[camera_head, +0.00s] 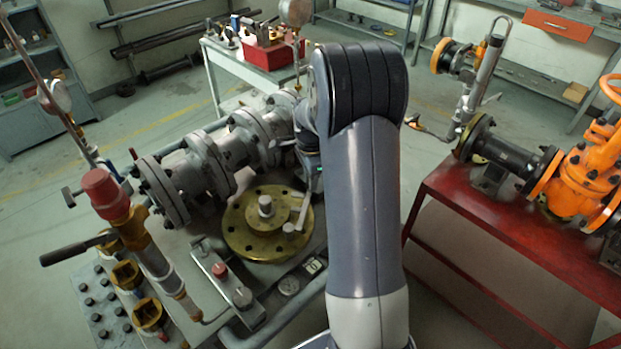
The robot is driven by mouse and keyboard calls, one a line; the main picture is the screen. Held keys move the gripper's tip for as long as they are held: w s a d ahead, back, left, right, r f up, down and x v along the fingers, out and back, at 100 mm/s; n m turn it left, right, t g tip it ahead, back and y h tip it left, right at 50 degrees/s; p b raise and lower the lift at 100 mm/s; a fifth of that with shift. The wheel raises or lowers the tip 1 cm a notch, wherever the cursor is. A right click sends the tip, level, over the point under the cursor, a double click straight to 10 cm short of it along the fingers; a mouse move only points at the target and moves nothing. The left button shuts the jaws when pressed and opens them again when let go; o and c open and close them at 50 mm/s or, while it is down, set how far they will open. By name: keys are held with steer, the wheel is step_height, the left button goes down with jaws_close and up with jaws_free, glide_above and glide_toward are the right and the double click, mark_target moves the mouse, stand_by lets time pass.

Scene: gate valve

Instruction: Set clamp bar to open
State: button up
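A round brass flange plate (240,232) with bolt holes and a grey centre stud lies flat on the pipe bench. A short grey bar with a round knob end (302,213) slants up over the plate's right side; it looks like the clamp bar, but I cannot be sure. Its upper end runs close to my arm's wrist parts, and contact cannot be told. My arm covers the middle of the view and hides most of my gripper. The fingertips cannot be made out.
A grey flanged pipe (205,165) runs behind the plate. A red-capped valve (107,195) with a black lever (75,250) stands at left. A red table (500,240) with an orange gate valve (585,175) is at right. Open floor lies between the benches.

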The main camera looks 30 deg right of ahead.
steer(key=o, duration=0.4)
steer(key=shift+o, duration=0.2)
step_height(320, 180, up, 11)
steer(key=shift+f+b, duration=0.1)
steer(key=shift+b, duration=0.35)
step_height(320, 180, down, 11)
steer(key=shift+p, duration=0.5)
steer(key=shift+w+a, duration=0.15)
steer(key=shift+a, duration=0.05)
